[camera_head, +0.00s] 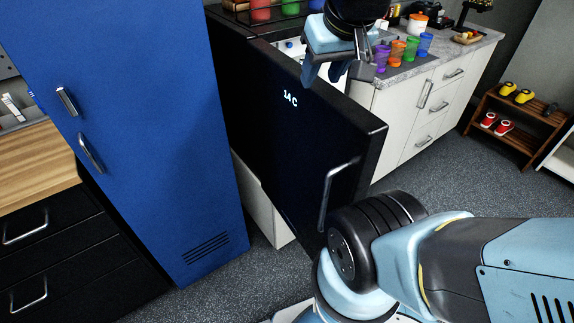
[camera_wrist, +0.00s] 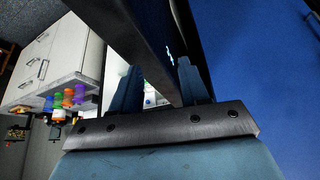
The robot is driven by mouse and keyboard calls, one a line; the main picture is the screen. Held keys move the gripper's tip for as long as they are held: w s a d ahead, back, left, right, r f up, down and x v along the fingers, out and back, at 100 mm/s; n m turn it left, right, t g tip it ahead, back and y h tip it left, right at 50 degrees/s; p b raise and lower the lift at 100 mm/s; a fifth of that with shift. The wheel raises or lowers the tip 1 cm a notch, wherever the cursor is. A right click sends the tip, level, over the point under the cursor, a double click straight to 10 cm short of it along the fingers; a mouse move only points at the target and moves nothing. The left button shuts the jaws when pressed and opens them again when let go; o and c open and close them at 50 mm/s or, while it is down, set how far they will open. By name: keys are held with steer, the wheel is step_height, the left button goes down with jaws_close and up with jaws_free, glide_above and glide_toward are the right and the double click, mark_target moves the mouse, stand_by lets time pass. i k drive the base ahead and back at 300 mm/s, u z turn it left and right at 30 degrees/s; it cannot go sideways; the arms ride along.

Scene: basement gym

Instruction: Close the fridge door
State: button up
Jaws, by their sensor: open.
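The black fridge door (camera_head: 310,140) stands ajar, swung out from the fridge body (camera_head: 232,70). A lit "14 C" display and a silver handle (camera_head: 328,190) are on its outer face. My gripper (camera_head: 337,76) is open at the door's top edge, between the hinge side and the free corner. In the wrist view the dark door (camera_wrist: 140,40) runs down between the two spread fingers of my gripper (camera_wrist: 158,85). The fingers appear to straddle the edge; I cannot tell whether they touch it. Most of the fridge interior is hidden behind the door.
A tall blue locker (camera_head: 150,120) stands close left of the fridge. White drawers (camera_head: 425,110) with colored cups (camera_head: 397,52) on top are to the right. A shoe rack (camera_head: 520,120) stands far right. The grey floor (camera_head: 450,185) between is clear.

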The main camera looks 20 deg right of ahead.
mark_target(319, 149)
steer(key=z, duration=0.35)
steer(key=k, duration=0.95)
steer(key=u, duration=0.25)
